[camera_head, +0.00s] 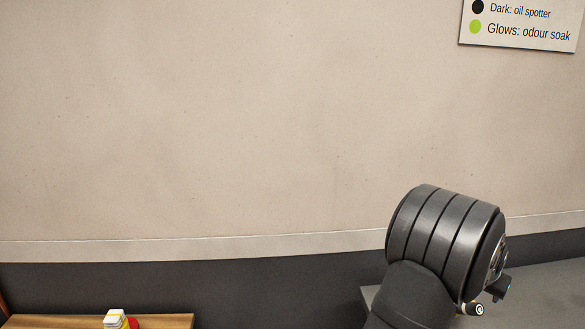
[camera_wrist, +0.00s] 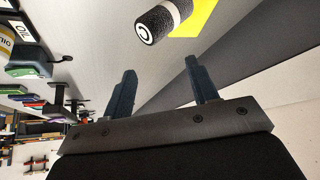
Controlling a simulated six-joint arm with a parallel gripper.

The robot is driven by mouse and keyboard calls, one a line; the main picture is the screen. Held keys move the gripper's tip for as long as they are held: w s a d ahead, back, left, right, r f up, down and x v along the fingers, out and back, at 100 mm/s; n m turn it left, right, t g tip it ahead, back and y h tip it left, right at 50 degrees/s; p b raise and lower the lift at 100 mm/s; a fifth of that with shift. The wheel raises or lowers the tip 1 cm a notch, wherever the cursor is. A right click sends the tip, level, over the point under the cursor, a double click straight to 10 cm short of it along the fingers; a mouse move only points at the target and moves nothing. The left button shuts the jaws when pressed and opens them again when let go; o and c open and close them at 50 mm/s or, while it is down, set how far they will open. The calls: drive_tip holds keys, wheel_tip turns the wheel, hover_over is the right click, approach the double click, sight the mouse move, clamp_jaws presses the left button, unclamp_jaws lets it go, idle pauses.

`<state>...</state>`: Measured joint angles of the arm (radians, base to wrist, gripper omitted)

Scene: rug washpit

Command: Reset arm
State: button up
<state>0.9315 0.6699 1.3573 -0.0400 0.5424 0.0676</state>
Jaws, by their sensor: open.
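My gripper (camera_wrist: 158,85) is open in the wrist view, with its two dark fingers apart and nothing between them. In the head view only a dark grey, ribbed part of my arm shows at the lower right; the fingers are not clearly visible there. The wrist view is tilted. Beyond the fingertips it shows a black-and-white cylinder (camera_wrist: 160,22) lying by a yellow patch (camera_wrist: 198,18) on a light grey surface (camera_wrist: 100,45). The gripper is apart from the cylinder.
In the head view a wooden surface (camera_head: 60,321) at the lower left holds a white-topped yellow item (camera_head: 115,318) beside something red. A sign (camera_head: 525,25) hangs on the beige wall (camera_head: 220,120). The wrist view shows cluttered items, including a green-based one (camera_wrist: 30,58), at the left.

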drive_tip(key=s+d+r, duration=0.1)
drive_tip(key=s+r, duration=0.3)
drive_tip(key=s, duration=0.2)
drive_tip(key=w+d+f+m+g, duration=0.1)
drive_tip(key=w+d, duration=0.3)
drive_tip(key=d, duration=0.5)
drive_tip(key=w+d+f+m+g+h, duration=0.1)
drive_tip(key=w+d+f+m, duration=0.2)
drive_tip(key=d, duration=0.5)
drive_tip(key=shift+w+d+f+m+g, duration=0.35)
drive_tip(key=shift+w+f, duration=0.15)
drive_tip(key=shift+f, duration=0.15)
drive_tip(key=shift+o, duration=0.5)
